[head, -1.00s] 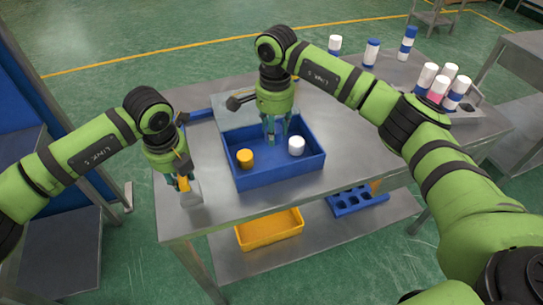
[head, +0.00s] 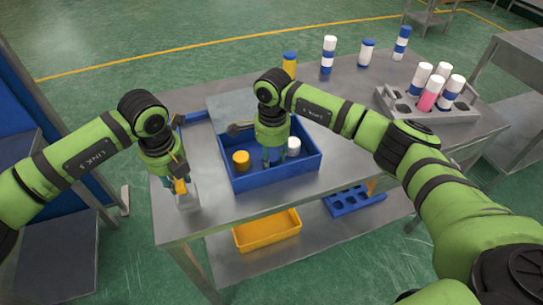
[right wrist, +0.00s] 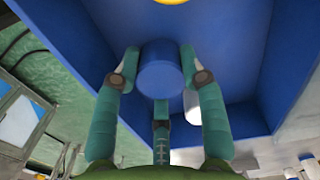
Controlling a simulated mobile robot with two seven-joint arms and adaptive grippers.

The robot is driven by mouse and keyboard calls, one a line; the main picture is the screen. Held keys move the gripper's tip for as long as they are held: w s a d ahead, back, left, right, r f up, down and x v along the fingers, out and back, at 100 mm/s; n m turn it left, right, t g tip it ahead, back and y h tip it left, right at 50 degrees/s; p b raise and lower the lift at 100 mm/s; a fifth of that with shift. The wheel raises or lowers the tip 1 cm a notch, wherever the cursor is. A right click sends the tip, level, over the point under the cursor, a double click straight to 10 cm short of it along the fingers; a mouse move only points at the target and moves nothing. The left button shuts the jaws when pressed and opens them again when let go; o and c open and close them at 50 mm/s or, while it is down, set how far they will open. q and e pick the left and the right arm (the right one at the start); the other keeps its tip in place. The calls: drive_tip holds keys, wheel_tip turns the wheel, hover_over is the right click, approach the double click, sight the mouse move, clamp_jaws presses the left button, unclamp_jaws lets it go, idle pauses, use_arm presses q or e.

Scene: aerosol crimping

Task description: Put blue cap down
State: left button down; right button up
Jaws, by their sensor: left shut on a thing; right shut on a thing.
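My right gripper (head: 270,158) is down inside the blue tray (head: 262,183). In the right wrist view its teal fingers (right wrist: 160,70) are shut around the blue cap (right wrist: 160,70), low over or on the tray floor; I cannot tell whether it touches. In the head view the cap is hidden by the gripper. An orange-yellow cap (head: 241,160) stands in the tray to the left, and a white cap (head: 294,146) to the right. My left gripper (head: 180,187) is shut on an orange-yellow thing (head: 181,186) at a small grey block (head: 187,201) near the table's left edge.
A grey rack (head: 455,116) with several cans stands at the right of the table (head: 350,150). Several loose cans stand along the back, including a yellow one with a blue cap (head: 289,66). A yellow bin (head: 268,232) and a blue holder (head: 352,201) are on the lower shelf.

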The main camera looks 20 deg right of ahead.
sight(272, 155)
use_arm(q)
drive_tip(key=shift+s+f, duration=0.25)
drive_tip(key=shift+f, duration=0.1)
use_arm(e)
drive_tip(key=shift+f, duration=0.3)
drive_tip(key=shift+f, duration=0.1)
drive_tip(key=o, duration=0.7)
wheel_tip(272, 155, up, 12)
drive_tip(key=shift+d+r, duration=0.15)
drive_tip(key=shift+r, duration=0.1)
